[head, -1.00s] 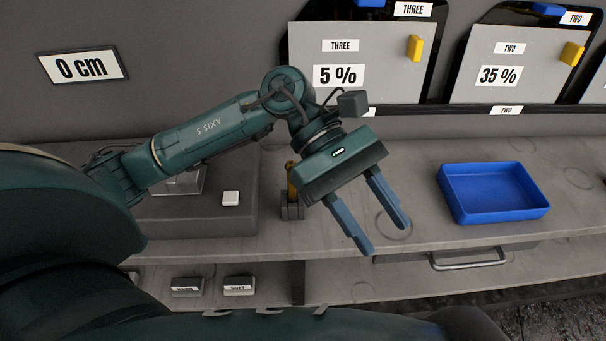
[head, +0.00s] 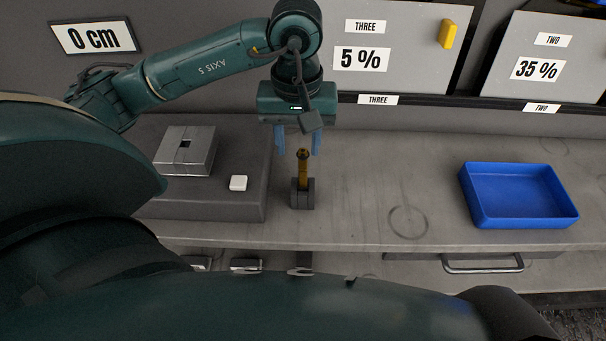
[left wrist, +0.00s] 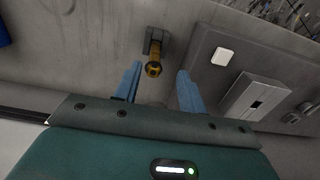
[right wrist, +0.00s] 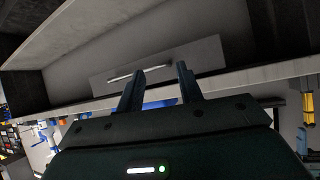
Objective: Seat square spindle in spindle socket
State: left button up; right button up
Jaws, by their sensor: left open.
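The square spindle (head: 303,170) is a brass-yellow rod with a dark top, standing upright in a dark holder block (head: 302,196) on the bench. It also shows in the left wrist view (left wrist: 154,58). The spindle socket looks to be the square dark hole in the grey metal block (head: 196,152), left of the spindle; the hole also shows in the left wrist view (left wrist: 257,104). My left gripper (head: 299,146) is open and empty, its blue fingers around the spindle's line but apart from it. My right gripper (right wrist: 160,72) shows only in the right wrist view, fingers apart and empty.
The metal block sits on a dark raised base (head: 230,205) with a white button (head: 238,183). A blue tray (head: 520,196) lies at the right. Labelled panels (head: 400,45) stand behind the bench. The bench between holder and tray is clear.

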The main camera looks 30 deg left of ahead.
aim_at(303, 150)
pick_arm(q)
jog(key=shift+w+d+f+p, duration=0.1)
jog(key=shift+w+f+p, duration=0.2)
jog(key=shift+f, duration=1.1)
jog(key=shift+w+d+f+p, duration=0.1)
jog(key=shift+f+p, duration=0.3)
jog(key=shift+f, duration=0.95)
jog(key=shift+c, duration=0.3)
grip_shut()
